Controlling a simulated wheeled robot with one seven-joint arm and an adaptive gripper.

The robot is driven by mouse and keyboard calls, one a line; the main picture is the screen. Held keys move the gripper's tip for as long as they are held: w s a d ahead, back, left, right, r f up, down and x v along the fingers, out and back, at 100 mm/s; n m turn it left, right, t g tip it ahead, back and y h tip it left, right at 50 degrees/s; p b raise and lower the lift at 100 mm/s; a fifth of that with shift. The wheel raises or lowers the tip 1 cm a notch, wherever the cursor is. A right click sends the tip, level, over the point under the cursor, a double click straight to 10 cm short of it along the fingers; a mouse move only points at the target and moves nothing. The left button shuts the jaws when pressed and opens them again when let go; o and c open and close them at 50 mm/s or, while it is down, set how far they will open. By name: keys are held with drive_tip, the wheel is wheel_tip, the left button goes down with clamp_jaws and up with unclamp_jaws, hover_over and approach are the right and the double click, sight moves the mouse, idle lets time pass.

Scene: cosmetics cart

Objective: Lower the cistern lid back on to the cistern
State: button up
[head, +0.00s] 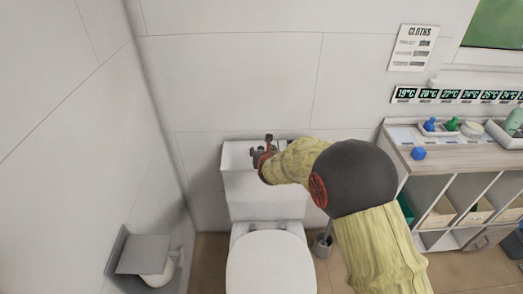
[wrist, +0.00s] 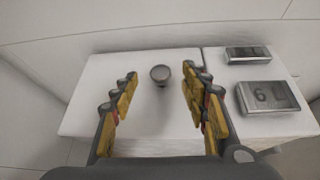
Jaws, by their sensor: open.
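The cistern (head: 266,195) stands against the back wall behind the toilet bowl. In the wrist view, its white lid (wrist: 105,85) lies on the left of the cistern top and carries a round grey knob (wrist: 160,72). A narrow seam parts the lid from the right-hand section (wrist: 225,80). The lid looks about level; I cannot tell whether it is fully seated. My gripper (head: 262,154) is above the cistern top. In the wrist view, its open fingers (wrist: 161,78) straddle the knob with gaps on both sides. My arm hides part of the cistern's right side in the head view.
Two metal plates, a small one (wrist: 248,54) and a larger one (wrist: 268,97), sit on the right-hand section. The closed toilet seat (head: 270,265) is in front. A paper holder (head: 145,255) is at left, a brush (head: 322,245) and shelf unit (head: 480,168) at right.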

drive_tip(key=v, duration=0.9)
drive_tip(key=shift+r, duration=0.15)
